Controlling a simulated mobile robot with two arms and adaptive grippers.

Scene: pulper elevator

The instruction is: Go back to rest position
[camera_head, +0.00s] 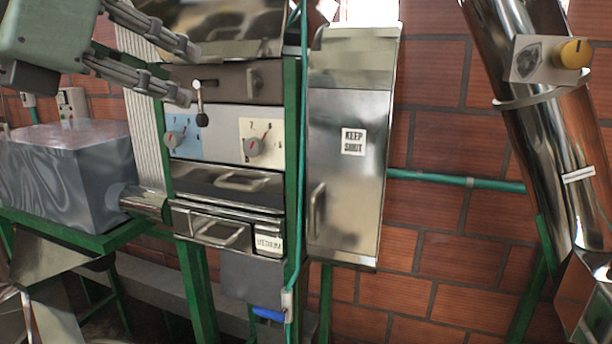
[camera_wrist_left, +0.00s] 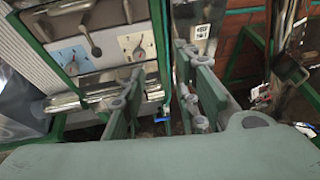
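My left gripper (camera_head: 193,70) reaches in from the upper left of the head view. Its two fingers are spread apart with nothing between them. They are in front of the machine's upper panel, near a small lever (camera_head: 200,103); I cannot tell whether a finger touches anything. In the left wrist view the gripper (camera_wrist_left: 160,108) also shows two separate fingers with an empty gap, pointing towards the machine front. My right gripper is in neither view.
The machine has a dial panel (camera_head: 213,142) and handled drawers (camera_head: 228,186). A steel cabinet door (camera_head: 346,190) marked "KEEP SHUT" looks closed. A grey metal box (camera_head: 65,170) stands left. A slanted steel pipe (camera_head: 545,130) with a yellow knob (camera_head: 574,54) is right. Brick wall lies behind.

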